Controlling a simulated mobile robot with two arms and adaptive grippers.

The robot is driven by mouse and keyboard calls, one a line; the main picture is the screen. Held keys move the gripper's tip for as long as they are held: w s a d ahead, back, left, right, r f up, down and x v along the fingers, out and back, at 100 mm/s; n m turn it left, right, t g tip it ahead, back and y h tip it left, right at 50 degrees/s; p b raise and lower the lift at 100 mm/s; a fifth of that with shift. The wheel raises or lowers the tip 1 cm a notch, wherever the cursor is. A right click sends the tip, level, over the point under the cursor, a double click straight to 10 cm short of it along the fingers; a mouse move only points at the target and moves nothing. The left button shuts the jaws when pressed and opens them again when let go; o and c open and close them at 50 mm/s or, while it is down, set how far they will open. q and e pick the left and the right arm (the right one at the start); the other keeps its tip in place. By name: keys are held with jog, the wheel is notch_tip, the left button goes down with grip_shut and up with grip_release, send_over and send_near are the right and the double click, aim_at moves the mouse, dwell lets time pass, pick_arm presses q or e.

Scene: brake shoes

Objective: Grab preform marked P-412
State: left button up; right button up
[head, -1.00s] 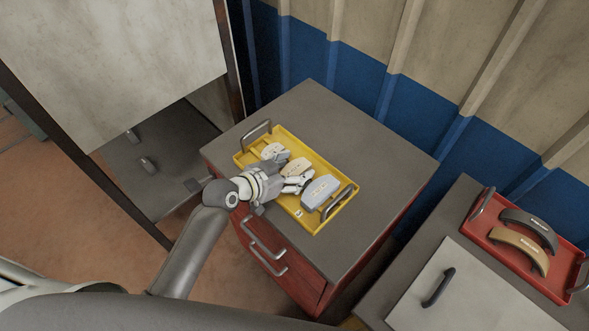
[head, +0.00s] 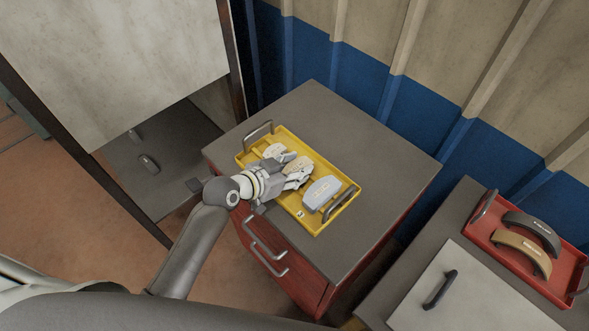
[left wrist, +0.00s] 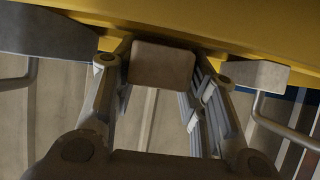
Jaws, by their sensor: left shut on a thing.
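A yellow tray (head: 284,204) on the grey-topped cabinet holds three preforms in a row. The middle one is tan (head: 297,163), and it also shows between the fingers in the left wrist view (left wrist: 162,65). A pale preform (head: 275,151) lies on its left and a blue-grey one (head: 322,193) on its right. My left gripper (head: 294,168) is shut on the tan middle preform, its fingers on either side and partly hiding it. The markings are too small to read. I cannot tell whether the held preform is clear of the tray. My right gripper is out of view.
The tray has a metal handle (head: 258,132) at each end. A red tray (head: 562,288) with a dark and a tan curved shoe stands on a counter at the right. The cabinet top (head: 380,160) behind the yellow tray is clear. A corrugated wall stands behind.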

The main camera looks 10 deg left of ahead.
pick_arm(q)
notch_tip(320, 180, up, 2)
jog(key=shift+r+b, duration=0.2)
jog(key=shift+b, duration=0.15)
jog(key=s+d+r+p, duration=0.2)
jog(key=s+r, duration=0.8)
jog(key=s, duration=0.3)
jog(key=shift+s, duration=0.4)
